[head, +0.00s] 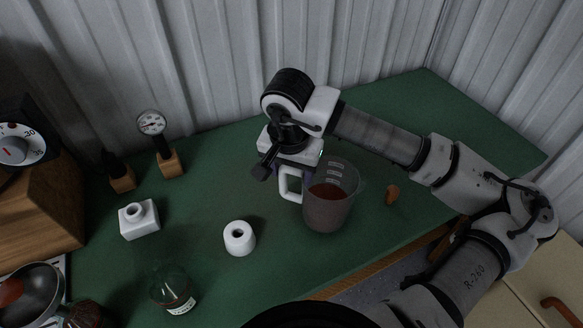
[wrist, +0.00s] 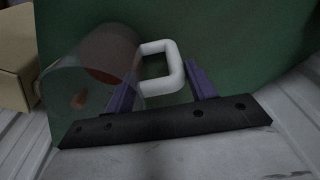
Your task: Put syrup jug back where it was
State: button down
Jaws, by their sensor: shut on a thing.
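The syrup jug (head: 329,198) is a clear measuring jug with a white handle and dark reddish syrup in it. It stands upright right of the middle of the green tabletop in the head view. I cannot tell whether its base touches the top. My gripper (head: 300,172) is at the handle on the jug's left side, pointing down, with its fingertips partly hidden.
A small brown piece (head: 392,194) lies just right of the jug. A white round bottle (head: 239,238), a white square bottle (head: 139,219) and a glass bottle (head: 174,290) stand to the left. A gauge (head: 152,123) stands farther back. The back right of the green top (head: 420,105) is clear.

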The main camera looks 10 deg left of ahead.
jog(key=shift+f, duration=0.1)
jog(key=c, duration=0.5)
grip_release()
notch_tip(320, 180, up, 12)
jog(key=s+b, duration=0.1)
jog(key=s, duration=0.1)
jog(key=shift+b, duration=0.35)
